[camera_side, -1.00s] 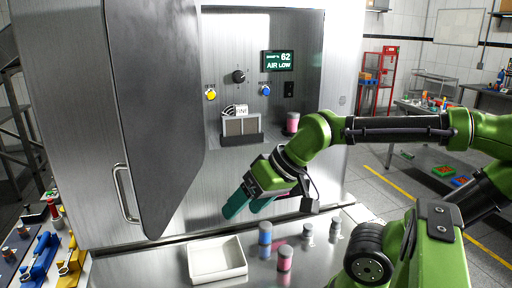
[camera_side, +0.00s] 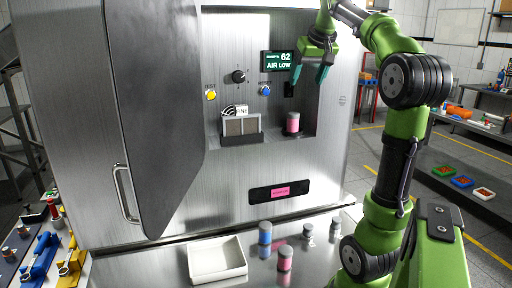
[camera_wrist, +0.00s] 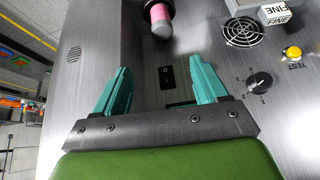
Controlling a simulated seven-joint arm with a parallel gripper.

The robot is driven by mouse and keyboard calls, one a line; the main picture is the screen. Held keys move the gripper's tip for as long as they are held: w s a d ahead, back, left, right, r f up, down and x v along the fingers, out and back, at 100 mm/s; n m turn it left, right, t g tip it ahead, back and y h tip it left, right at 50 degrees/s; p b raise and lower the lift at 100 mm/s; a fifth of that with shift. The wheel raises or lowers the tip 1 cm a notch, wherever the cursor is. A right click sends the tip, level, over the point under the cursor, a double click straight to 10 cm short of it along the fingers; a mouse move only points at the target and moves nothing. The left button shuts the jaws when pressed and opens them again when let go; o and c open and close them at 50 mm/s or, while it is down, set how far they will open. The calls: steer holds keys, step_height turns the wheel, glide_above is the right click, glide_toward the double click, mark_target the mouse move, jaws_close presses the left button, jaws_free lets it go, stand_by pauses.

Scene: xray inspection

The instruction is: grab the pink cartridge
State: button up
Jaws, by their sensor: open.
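A pink cartridge (camera_side: 293,123) with a grey top stands upright in the cabinet's recess, at the right end of its floor. It also shows in the wrist view (camera_wrist: 160,16), at the top edge beyond my fingers. A second pink cartridge (camera_side: 285,259) with a grey cap stands on the steel bench. My gripper (camera_side: 309,74) is above the recess cartridge and apart from it, with its teal fingers pointing down. In the wrist view my gripper (camera_wrist: 160,70) is open and empty.
A holder with a FINE label (camera_side: 241,128) stands left of the recess cartridge. The open cabinet door (camera_side: 155,110) borders the recess at left. A white tray (camera_side: 217,276), a blue cartridge (camera_side: 265,232) and small grey containers (camera_side: 307,230) are on the bench.

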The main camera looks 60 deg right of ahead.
mark_target(294, 112)
steer(key=shift+n, duration=0.3)
steer(key=x, duration=1.6)
steer(key=shift+a+f, duration=0.25)
steer(key=shift+a, duration=0.1)
steer(key=c, duration=1.1)
steer(key=shift+r, duration=0.1)
